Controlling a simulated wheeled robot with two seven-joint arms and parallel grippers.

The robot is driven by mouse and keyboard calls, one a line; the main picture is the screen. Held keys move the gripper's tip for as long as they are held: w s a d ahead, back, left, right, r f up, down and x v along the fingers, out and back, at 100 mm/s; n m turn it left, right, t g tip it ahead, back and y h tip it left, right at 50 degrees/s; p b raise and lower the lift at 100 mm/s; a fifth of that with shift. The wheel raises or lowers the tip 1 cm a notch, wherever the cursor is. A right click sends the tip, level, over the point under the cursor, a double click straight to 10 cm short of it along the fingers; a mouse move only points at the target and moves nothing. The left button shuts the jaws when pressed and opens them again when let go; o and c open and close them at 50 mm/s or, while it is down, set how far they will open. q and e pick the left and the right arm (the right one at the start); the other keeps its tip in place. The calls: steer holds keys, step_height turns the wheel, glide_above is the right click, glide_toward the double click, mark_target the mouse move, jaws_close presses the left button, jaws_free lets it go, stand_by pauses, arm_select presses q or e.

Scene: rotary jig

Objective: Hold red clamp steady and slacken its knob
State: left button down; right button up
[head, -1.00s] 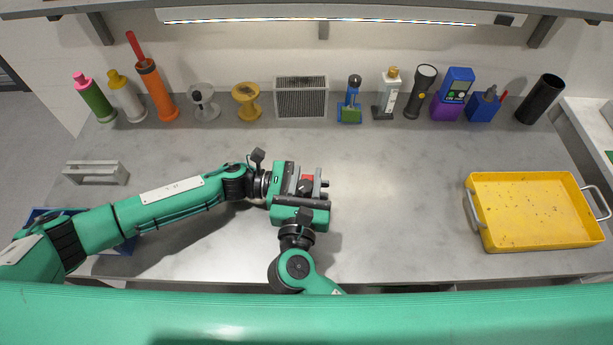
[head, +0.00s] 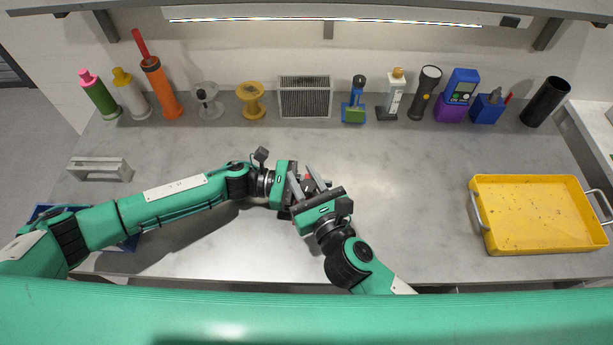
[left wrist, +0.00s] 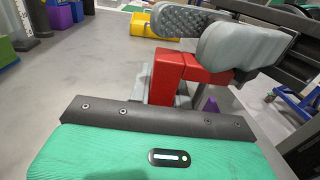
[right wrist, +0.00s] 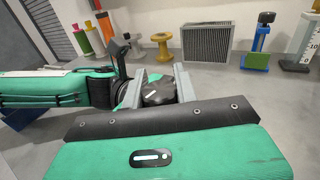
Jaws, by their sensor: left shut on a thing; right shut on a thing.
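The red clamp (left wrist: 166,78) stands upright in the left wrist view, partly hidden by grey fingers. In the head view it is mostly covered by both grippers. My left gripper (head: 300,186) comes in from the left and is shut on the clamp's red body. My right gripper (head: 308,181) comes in from the front right, turned at a slant. In the right wrist view its two grey fingers close on a dark knob (right wrist: 158,91). The right fingers' ribbed pads (left wrist: 215,34) show above the clamp in the left wrist view.
A yellow tray (head: 478,235) lies at the right of the grey table (head: 400,170). Bottles, a yellow spool (head: 251,108), a grey filter box (head: 305,116) and tools line the back. A grey handle (head: 100,163) lies at the left. The table's middle right is clear.

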arm_select(q)
steer(key=shift+f, duration=0.1)
arm_select(e)
steer(key=shift+s+a+n+g+y, duration=0.1)
steer(key=shift+a+n+g+y, duration=0.1)
steer(key=shift+n+g+y, duration=1.15)
steer(key=shift+y, duration=0.45)
steer(key=o, duration=1)
steer(key=v, duration=1.2)
steer(key=shift+s+f, duration=0.1)
steer(key=shift+f, duration=0.1)
